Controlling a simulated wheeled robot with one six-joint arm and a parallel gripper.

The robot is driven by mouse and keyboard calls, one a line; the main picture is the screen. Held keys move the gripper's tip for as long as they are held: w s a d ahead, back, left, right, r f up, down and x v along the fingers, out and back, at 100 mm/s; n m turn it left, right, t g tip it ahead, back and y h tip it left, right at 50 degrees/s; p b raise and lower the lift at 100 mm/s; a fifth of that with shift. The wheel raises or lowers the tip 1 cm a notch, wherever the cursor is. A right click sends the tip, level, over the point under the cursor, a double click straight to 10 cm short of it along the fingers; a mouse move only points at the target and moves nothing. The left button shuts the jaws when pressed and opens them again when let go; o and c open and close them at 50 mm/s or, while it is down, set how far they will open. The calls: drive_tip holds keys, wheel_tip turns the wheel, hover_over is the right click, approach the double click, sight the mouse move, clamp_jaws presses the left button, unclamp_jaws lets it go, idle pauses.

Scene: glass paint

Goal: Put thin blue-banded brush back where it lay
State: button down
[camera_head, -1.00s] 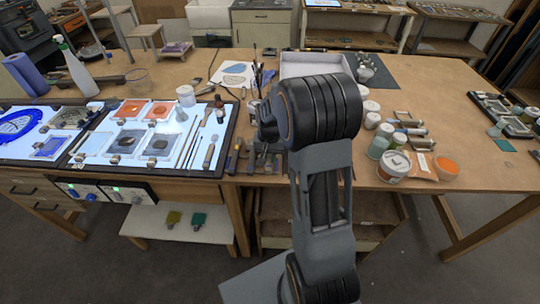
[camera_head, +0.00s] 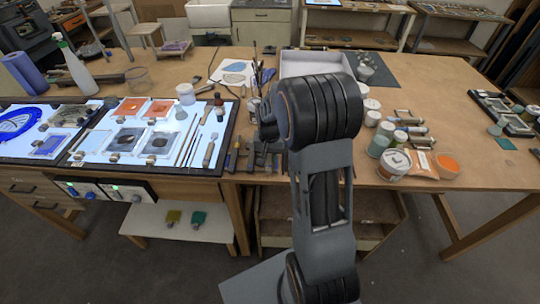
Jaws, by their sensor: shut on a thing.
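My arm rises in front of the bench, and my gripper is hidden behind it, so I see neither its fingers nor anything between them. A lit panel (camera_head: 88,160) in a dark frame lies on the bench at the left. Several slim tools (camera_head: 186,148) lie on the panel's right part, with a wider wooden-handled brush (camera_head: 209,153) to their right. No blue band can be made out on any of them. More brushes stand upright in a holder (camera_head: 254,106) left of my arm.
Glass tiles (camera_head: 126,139) lie on the panel, with a white jar (camera_head: 186,94) behind them. Dark tools (camera_head: 250,158) lie near the bench's front edge. Jars (camera_head: 380,140) and a tub (camera_head: 394,163) stand right of my arm.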

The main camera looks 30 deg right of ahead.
drive_tip(key=shift+f, duration=0.3)
idle(0.5)
drive_tip(key=c, duration=0.9)
unclamp_jaws()
wheel_tip(320, 180, up, 14)
drive_tip(key=b, duration=0.2)
drive_tip(key=s+a+n+t, duration=0.2)
drive_tip(key=s+a+n, duration=0.1)
drive_tip(key=s, duration=0.5)
drive_tip(key=s+a+n+t, duration=0.2)
drive_tip(key=s+a, duration=0.4)
drive_tip(key=s, duration=0.2)
drive_tip(key=shift+n+t, duration=0.3)
drive_tip(key=shift+n, duration=0.1)
